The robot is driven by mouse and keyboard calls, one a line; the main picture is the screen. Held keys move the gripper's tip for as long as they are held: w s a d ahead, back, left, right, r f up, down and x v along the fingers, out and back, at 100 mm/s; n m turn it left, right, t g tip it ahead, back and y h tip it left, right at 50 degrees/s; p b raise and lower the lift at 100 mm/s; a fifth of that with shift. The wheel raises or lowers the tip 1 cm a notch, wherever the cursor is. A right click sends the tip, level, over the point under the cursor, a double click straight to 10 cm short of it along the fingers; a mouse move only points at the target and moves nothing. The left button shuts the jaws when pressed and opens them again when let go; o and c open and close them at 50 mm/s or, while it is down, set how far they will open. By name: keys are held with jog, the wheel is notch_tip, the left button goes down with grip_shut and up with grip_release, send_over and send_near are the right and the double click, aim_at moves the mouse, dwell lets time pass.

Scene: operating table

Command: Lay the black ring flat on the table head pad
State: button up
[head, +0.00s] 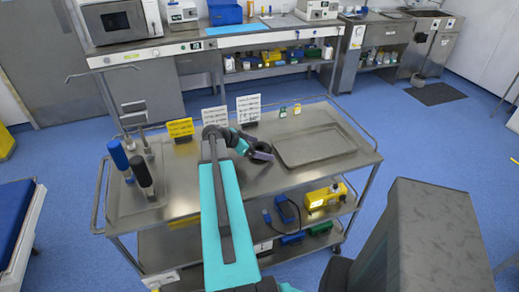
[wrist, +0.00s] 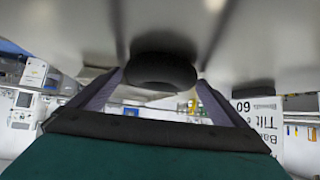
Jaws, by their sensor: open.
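My gripper (head: 262,152) is open, low over the right-middle of the steel trolley top. In the wrist view, which looks upside down, a rounded black thing, likely the black ring (wrist: 162,72), lies between the two spread fingers against the steel surface. I cannot tell whether either finger touches it. In the head view the ring cannot be told apart from the dark gripper. A blue padded surface (head: 12,218) with a white edge shows at the far left; I cannot tell whether it is the table head pad.
The steel trolley (head: 190,205) carries an empty shallow tray (head: 314,146) on the right. Blue and black handled tools (head: 118,156) stand at its left. A yellow sign (head: 180,128) and white text cards (head: 248,108) stand along its back. Blue floor lies between trolley and padded surface.

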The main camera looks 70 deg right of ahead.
jog(key=shift+c, duration=0.4)
jog(key=c, duration=1.1)
jog(key=shift+r, duration=0.25)
